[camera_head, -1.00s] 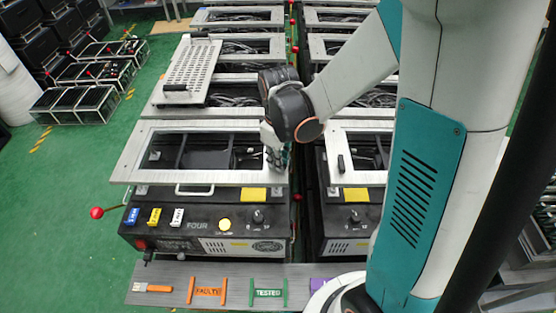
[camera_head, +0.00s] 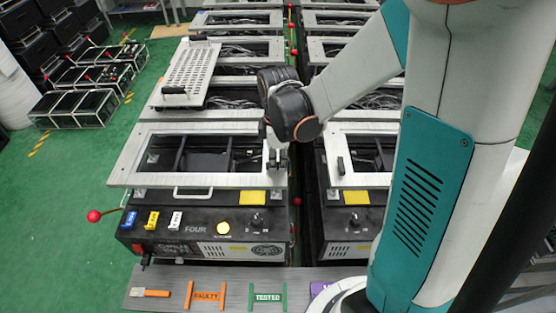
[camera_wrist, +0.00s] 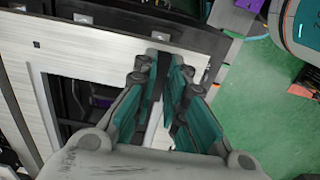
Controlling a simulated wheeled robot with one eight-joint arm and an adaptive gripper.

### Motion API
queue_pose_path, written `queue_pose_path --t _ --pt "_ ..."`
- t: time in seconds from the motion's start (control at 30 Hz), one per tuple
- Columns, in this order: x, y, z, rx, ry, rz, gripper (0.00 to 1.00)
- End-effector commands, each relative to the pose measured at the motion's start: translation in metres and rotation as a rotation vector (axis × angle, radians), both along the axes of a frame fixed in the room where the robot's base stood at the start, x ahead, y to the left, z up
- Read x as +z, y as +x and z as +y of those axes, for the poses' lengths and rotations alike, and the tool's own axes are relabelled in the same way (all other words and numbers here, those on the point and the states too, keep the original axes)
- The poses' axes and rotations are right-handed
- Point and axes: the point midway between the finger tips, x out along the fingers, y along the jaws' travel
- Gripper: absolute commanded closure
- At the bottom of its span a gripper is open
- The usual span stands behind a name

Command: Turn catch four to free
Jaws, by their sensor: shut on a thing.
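The station marked FOUR (camera_head: 196,229) is a black box with a pale metal frame (camera_head: 150,150) on top, in the middle of the head view. My gripper (camera_head: 277,162) is at the right rail of this frame, pointing down. In the wrist view my gripper (camera_wrist: 167,72) has its teal-padded fingers closed around a narrow dark piece, which I take to be catch four (camera_wrist: 161,66), over the pale rail. The fingers hide most of the catch, so its exact angle cannot be told.
A similar black catch (camera_head: 341,165) stands on the neighbouring station's frame at the right. A red-balled lever (camera_head: 94,216) sticks out at the left of station FOUR. A front shelf carries an orange FAULTY tag (camera_head: 206,296) and a green TESTED tag (camera_head: 268,297).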

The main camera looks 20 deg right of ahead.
Motion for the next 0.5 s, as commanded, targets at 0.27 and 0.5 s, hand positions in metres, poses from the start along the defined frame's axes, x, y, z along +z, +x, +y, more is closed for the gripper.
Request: queue_pose_path --t 0.27,0.5 --pt "0.0001 0.0004 -0.0001 0.012 0.000 -0.001 1.00" --pt "0.0001 0.0004 0.0000 0.011 0.000 -0.001 0.77"
